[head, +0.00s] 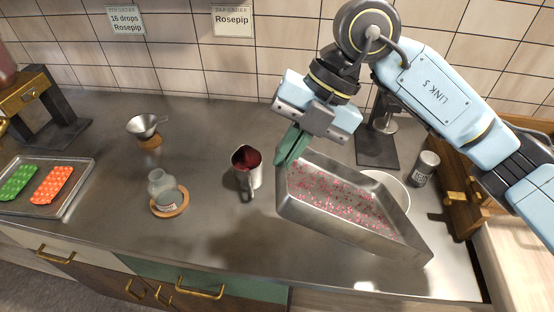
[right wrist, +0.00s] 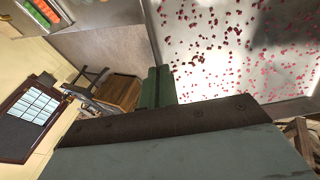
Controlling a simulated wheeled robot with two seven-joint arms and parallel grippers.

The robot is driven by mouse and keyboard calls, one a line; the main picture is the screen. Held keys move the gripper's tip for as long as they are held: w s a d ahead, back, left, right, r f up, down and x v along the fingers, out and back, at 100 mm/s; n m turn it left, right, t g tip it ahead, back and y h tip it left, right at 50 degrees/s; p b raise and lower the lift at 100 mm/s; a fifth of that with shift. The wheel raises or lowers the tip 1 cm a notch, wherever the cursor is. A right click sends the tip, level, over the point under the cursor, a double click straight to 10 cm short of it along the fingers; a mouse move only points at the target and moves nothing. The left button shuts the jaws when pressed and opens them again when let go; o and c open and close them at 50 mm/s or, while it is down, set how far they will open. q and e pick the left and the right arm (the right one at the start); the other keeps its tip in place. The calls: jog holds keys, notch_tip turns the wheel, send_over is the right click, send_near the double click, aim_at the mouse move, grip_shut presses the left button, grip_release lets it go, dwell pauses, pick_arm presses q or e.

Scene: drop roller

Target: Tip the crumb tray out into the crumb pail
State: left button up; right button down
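The crumb tray (head: 340,229) is a shallow rectangular metal tray with many small red crumbs scattered over its floor. It is held above the right part of the counter and looks tilted, its far end toward the lower right. My right gripper (head: 291,148) has its green fingers shut on the tray's left end wall. In the right wrist view the tray floor (right wrist: 240,45) with crumbs lies beside the green fingers (right wrist: 157,88). A round pale vessel (head: 401,188), probably the crumb pail, stands behind the tray, which hides most of it. My left gripper is not in view.
A metal jug (head: 246,180) with dark red contents stands left of the tray. A glass jar (head: 162,187), a funnel (head: 143,125) and a sheet with candy moulds (head: 73,200) are farther left. A labelled tin (head: 425,168) and a dark stand (head: 376,145) are near the pail.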

jog(key=w+d+r+g+y+p, duration=0.3)
jog(key=w+d+r+y+p, duration=0.1)
jog(key=d+r, duration=0.4)
jog(key=shift+w+d+r+m+y, duration=0.3)
jog(key=shift+w+d+r+y, duration=0.15)
jog(key=shift+w+y, duration=0.3)
jog(key=shift+f, duration=0.1)
dwell(1.0)
